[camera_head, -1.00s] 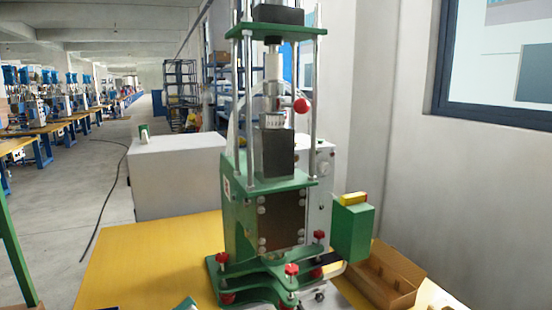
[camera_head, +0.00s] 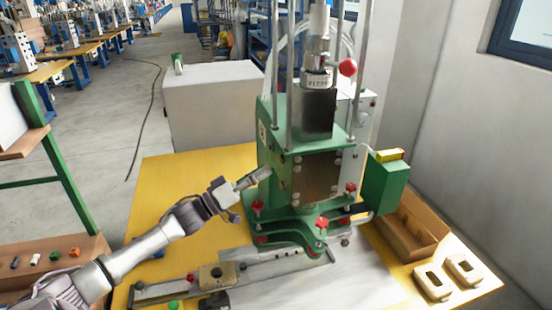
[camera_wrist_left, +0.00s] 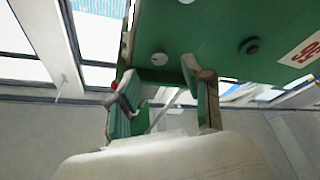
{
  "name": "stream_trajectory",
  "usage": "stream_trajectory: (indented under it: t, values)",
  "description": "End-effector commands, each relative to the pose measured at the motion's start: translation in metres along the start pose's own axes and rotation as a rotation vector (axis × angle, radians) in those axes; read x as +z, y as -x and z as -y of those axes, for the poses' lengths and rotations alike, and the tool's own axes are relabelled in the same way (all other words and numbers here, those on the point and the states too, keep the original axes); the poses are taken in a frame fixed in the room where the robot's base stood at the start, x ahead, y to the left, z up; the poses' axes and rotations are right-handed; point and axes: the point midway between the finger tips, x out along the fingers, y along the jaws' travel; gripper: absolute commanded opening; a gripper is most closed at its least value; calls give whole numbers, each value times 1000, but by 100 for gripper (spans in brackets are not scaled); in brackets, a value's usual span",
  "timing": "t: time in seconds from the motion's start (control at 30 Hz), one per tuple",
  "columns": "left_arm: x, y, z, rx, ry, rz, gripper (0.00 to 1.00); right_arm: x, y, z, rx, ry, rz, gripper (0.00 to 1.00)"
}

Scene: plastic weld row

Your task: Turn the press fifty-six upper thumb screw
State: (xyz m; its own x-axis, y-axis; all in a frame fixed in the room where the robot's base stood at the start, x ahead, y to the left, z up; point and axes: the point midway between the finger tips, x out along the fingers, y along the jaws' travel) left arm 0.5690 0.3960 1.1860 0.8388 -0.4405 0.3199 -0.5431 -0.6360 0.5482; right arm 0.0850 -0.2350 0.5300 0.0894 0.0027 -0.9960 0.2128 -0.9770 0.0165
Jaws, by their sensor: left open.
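The green press (camera_head: 272,140) stands on the yellow table, with a white label on its left side. My left gripper (camera_head: 262,178) is close to that left side, its fingers pointing at it. In the left wrist view the gripper (camera_wrist_left: 168,98) is open and empty, with its fingers apart below the green plate (camera_wrist_left: 220,25). Round screw heads show on this plate: a light one (camera_wrist_left: 159,58) near the fingertips and a darker one (camera_wrist_left: 249,46) to the right. I cannot tell which is the upper thumb screw. A red-and-white label (camera_wrist_left: 302,50) is at the right. My right gripper is out of view.
Red knobs (camera_head: 321,222) stand around the press foot. A cardboard box (camera_head: 412,228) and two tan blocks (camera_head: 433,283) lie to the right. A rail with a tan part (camera_head: 217,277) lies in front. The yellow table left of the press is mostly clear.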

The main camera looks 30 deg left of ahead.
Motion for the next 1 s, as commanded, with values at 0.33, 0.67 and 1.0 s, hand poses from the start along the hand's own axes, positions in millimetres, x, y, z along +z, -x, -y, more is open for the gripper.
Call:
stream_trajectory:
  t: [0.33, 0.67, 1.0]
  values:
    - [-1, -47, -1, 0, 2, -2, 51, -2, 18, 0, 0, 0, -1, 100]
    - [1, -50, 0, -1, 1, 0, 51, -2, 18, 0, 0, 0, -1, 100]
    - [0, -50, 0, -1, 0, 0, 0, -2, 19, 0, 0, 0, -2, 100]
